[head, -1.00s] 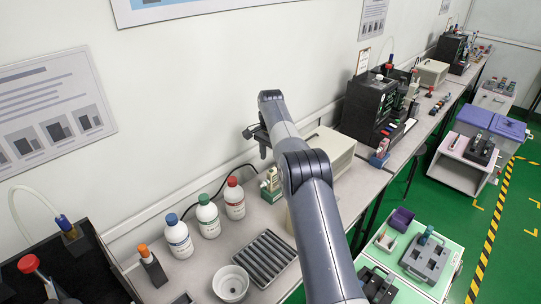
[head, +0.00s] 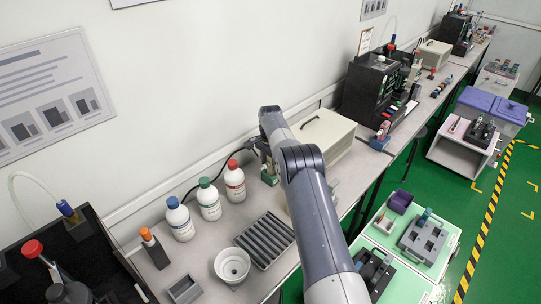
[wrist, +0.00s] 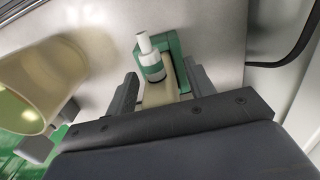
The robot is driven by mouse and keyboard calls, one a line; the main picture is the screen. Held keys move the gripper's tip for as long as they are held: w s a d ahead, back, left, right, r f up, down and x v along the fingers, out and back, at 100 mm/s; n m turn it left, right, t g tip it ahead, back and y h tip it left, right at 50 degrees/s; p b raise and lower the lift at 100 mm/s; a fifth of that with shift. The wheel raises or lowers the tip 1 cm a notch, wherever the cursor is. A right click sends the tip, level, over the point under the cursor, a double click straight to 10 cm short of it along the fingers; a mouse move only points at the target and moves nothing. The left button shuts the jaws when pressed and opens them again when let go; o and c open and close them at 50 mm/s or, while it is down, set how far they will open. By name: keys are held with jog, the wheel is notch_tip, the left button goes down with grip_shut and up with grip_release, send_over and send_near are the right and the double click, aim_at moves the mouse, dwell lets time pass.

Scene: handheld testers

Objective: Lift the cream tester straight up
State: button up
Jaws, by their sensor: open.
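The cream tester (wrist: 160,95) sits in a green stand (wrist: 176,45), with a white cylindrical part (wrist: 150,58) showing at it in the wrist view. My gripper (wrist: 162,84) is open, with one finger on each side of the cream body. Small gaps seem to show between fingers and tester; I cannot tell whether either touches. In the head view my gripper (head: 264,160) is low over the bench, partly hidden by my arm. Only a piece of the green stand (head: 269,179) shows below it there, and the tester is mostly hidden.
A cream cup-like container (wrist: 35,80) lies left of my gripper in the wrist view. White bottles with blue, green and red caps (head: 209,201) stand left of the stand. A ribbed grey tray (head: 265,240) lies in front. A beige box (head: 325,137) stands behind right.

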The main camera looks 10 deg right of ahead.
jog(key=shift+f, duration=0.15)
grip_shut()
dwell(0.9)
